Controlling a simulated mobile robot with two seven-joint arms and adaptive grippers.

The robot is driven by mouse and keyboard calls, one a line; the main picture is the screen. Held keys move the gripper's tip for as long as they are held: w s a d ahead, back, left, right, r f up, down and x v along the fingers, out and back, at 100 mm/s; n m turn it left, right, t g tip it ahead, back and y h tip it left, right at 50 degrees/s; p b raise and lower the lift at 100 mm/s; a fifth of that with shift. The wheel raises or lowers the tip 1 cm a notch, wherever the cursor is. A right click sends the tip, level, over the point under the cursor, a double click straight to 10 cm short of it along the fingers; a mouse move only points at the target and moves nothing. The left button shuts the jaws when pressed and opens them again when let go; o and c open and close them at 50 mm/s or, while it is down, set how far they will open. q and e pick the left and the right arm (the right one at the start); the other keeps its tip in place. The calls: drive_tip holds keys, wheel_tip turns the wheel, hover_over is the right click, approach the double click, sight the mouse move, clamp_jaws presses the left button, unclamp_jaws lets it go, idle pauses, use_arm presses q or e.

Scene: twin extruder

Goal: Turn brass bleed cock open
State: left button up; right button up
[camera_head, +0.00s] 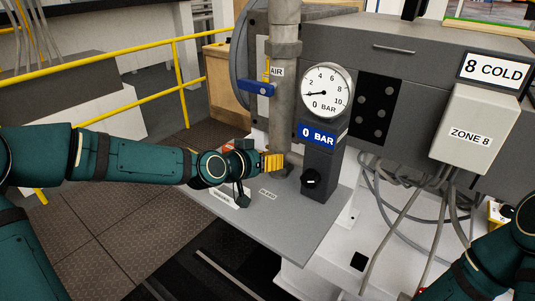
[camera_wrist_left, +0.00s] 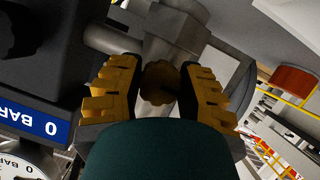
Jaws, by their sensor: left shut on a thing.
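The brass bleed cock (camera_wrist_left: 160,80) shows in the left wrist view as a rounded brass knob on a grey pipe fitting, between the two yellow finger pads. My left gripper (camera_wrist_left: 163,92) is shut on it, with one pad on each side. In the head view my left gripper (camera_head: 272,162) reaches in from the left to the foot of the upright grey pipe (camera_head: 284,105), above the grey shelf. There the fingers hide the cock. My right arm shows at the lower right, but its gripper is out of view.
A gauge (camera_head: 327,91) and a blue "0 BAR" plate (camera_head: 317,136) stand right of the pipe, above a black knob (camera_head: 311,178). A blue lever (camera_head: 256,87) sits by the "AIR" label. The grey shelf (camera_head: 290,230) is clear in front. Yellow railing (camera_head: 110,57) runs at left.

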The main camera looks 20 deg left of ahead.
use_arm(q)
drive_tip(key=o, duration=1.2)
drive_tip(key=shift+v, duration=5.95)
